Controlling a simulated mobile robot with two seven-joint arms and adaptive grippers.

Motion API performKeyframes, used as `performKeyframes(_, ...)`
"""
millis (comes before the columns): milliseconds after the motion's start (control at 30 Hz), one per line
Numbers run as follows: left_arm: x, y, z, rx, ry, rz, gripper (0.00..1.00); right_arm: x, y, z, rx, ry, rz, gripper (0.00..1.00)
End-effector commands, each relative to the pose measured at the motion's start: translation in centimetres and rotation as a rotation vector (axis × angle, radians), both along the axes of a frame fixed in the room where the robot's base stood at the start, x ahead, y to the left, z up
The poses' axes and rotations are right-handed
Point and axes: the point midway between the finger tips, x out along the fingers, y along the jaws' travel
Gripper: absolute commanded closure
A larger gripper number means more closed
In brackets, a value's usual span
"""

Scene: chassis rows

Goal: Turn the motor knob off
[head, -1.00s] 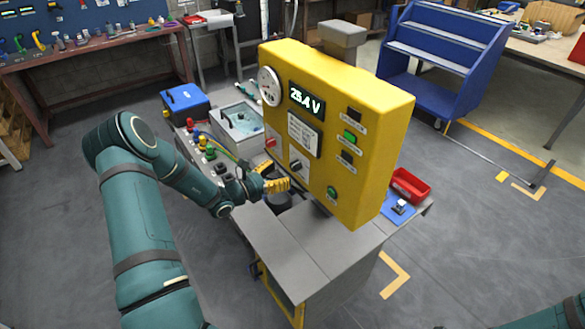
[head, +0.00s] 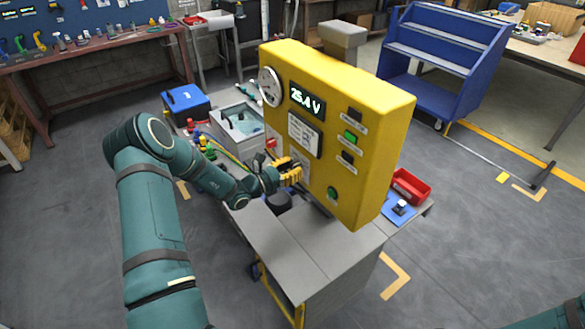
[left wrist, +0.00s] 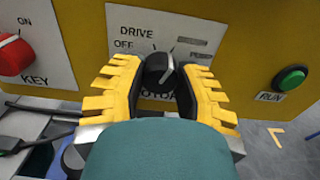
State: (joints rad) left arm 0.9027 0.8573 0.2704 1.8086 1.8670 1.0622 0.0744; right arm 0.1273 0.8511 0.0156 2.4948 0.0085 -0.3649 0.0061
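The motor knob (left wrist: 158,70) is a black rotary knob on a white plate on the yellow panel (head: 375,130). In the left wrist view its plate reads DRIVE above and OFF at the upper left; the label at the upper right is blurred. A light mark on the knob appears to lean to the upper right. My left gripper (head: 291,171) has yellow ridged fingers and is at the panel front. In the head view the gripper mostly hides the knob. My right gripper is out of view.
A red KEY knob (left wrist: 14,55) is left of the motor knob, and a green RUN button (left wrist: 289,79) is to its right. The panel stands on a grey bench (head: 290,245). A grey tray (head: 238,122), a blue box (head: 186,102) and a red bin (head: 408,187) are nearby.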

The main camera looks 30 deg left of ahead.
Motion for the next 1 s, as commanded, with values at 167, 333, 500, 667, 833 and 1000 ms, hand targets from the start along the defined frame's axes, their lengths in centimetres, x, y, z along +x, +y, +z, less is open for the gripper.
performKeyframes(167, 0.0, 0.0, 0.1, -0.001, -0.003, 0.000, 1.00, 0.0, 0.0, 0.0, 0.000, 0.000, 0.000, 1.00)
performKeyframes(333, 0.1, 0.0, 0.2, -0.020, 0.004, 0.000, 1.00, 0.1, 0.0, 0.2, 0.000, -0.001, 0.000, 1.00)
performKeyframes(500, 0.1, 0.0, 0.3, -0.082, 0.029, 0.000, 1.00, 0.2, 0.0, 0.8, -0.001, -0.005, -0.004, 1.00)
performKeyframes(667, 0.1, 0.0, 0.4, -0.187, 0.072, 0.000, 1.00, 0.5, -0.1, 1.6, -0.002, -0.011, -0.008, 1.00)
performKeyframes(833, 0.1, 0.1, 0.4, -0.330, 0.131, 0.001, 1.00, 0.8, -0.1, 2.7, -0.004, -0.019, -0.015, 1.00)
performKeyframes(1000, 0.1, 0.1, 0.4, -0.480, 0.192, 0.000, 1.00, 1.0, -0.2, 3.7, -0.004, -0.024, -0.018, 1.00)
